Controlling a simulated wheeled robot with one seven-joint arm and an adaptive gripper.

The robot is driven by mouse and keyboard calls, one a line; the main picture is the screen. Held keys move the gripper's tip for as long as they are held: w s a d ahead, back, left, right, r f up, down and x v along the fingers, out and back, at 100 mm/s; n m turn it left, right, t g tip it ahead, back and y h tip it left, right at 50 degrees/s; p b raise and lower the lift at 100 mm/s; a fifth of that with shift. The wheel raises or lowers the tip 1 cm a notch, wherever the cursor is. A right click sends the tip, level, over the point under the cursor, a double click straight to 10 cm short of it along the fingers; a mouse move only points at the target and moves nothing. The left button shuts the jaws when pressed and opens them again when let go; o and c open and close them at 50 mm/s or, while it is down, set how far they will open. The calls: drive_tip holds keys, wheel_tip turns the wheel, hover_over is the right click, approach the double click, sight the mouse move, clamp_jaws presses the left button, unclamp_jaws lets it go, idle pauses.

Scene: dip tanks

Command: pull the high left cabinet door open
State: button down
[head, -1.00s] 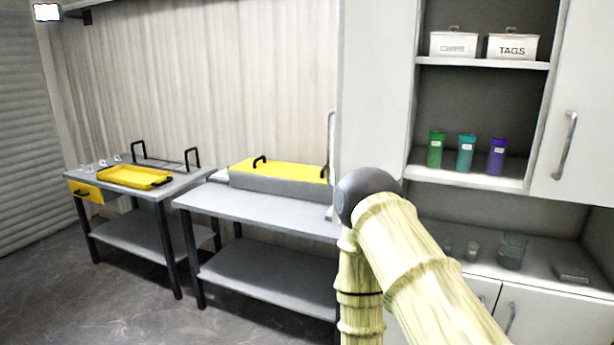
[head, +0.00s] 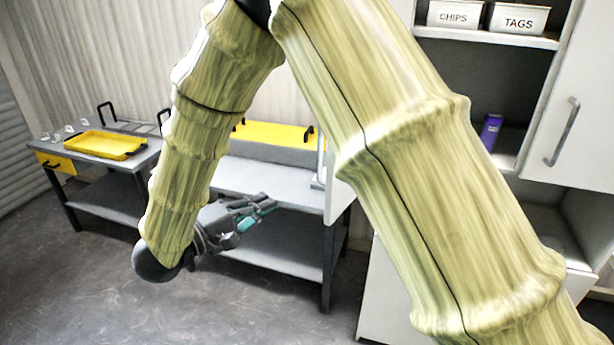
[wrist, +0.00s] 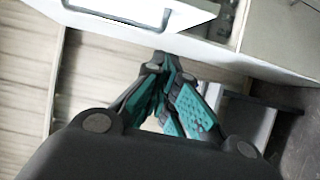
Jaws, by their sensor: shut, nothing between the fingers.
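The high left cabinet door (head: 341,196) is a white panel, mostly hidden behind my arm in the head view. It stands swung out from the cabinet, with shelves showing to its right. Its upright bar handle (head: 320,160) shows past its left edge. My gripper (head: 268,204), grey with teal pads, is left of and below the handle, apart from it in the head view. In the wrist view my gripper (wrist: 162,62) is shut and empty, its tips near a white panel edge with a dark-outlined handle (wrist: 125,20). I cannot tell whether they touch.
The right cabinet door (head: 573,100) is shut. Bins marked CHIPS (head: 453,14) and TAGS (head: 518,18) and a purple cup (head: 491,131) stand on the shelves. Grey benches at left carry a yellow tray (head: 104,145) and a yellow-lidded tank (head: 275,132). Floor at lower left is clear.

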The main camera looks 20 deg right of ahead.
drive_tip(key=p, duration=0.4)
approach(320, 181)
drive_tip(key=w+d, duration=0.3)
drive_tip(key=w, duration=0.2)
drive_tip(key=shift+s+d+p, duration=1)
drive_tip(key=shift+s+d, duration=0.05)
drive_tip(key=shift+d, duration=0.05)
drive_tip(key=shift+s+d+f, duration=0.15)
drive_tip(key=shift+s+d, duration=0.2)
drive_tip(key=shift+s, duration=0.1)
